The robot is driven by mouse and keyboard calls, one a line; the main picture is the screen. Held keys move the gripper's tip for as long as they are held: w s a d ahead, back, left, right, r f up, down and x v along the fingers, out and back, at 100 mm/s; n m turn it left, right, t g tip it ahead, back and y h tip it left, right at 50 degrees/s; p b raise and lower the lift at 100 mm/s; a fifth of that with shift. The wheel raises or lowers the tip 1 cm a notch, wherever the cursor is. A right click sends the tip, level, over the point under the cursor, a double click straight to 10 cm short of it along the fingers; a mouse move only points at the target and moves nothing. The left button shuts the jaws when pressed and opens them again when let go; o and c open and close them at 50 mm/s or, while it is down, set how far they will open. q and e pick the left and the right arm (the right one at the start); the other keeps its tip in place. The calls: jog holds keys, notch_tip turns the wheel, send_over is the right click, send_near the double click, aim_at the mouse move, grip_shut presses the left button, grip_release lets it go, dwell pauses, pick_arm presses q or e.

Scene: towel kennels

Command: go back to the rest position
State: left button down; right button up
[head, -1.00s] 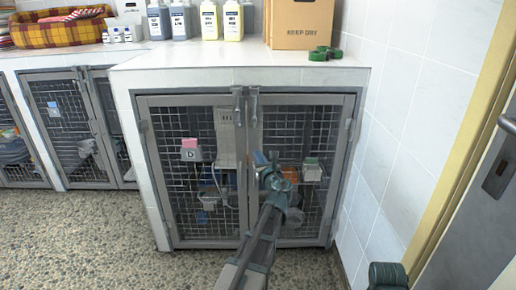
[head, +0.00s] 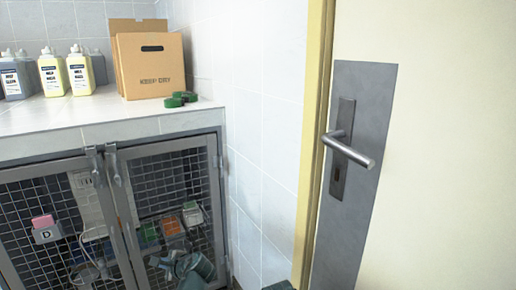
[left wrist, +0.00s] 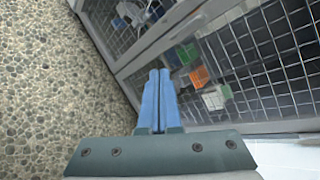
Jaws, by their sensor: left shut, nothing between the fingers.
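In the left wrist view my left gripper (left wrist: 158,80) has its two blue fingers together, with nothing held between them. Its fingertips point toward the mesh kennel doors (left wrist: 240,50), and the pebbled floor lies to their left. In the head view a teal part of my left arm shows low in front of the right kennel door (head: 160,180); its fingers cannot be made out there. My right gripper is not in view.
The kennel doors look shut, with latches (head: 113,165) at the top middle. The counter (head: 130,130) above holds bottles (head: 82,72), a cardboard box (head: 150,70) and green round items (head: 178,100). A tiled wall and a door with a handle (head: 350,150) stand to the right.

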pick_arm(q)
jog(key=s+d+f+n+g+h+p, duration=0.1)
jog(key=s+d+f+n+g+h, duration=0.35)
jog(key=s+d, duration=0.7)
jog(key=s+d+f+n+g+h, duration=0.35)
jog(key=s+d+f+n, duration=0.35)
jog(key=d, duration=0.7)
notch_tip(320, 180, up, 39)
jog(key=s+p, duration=0.1)
jog(key=p, duration=3.7)
jog(key=shift+m+t+h, duration=0.3)
jog(key=shift+m+h, duration=0.05)
jog(key=shift+h, duration=0.05)
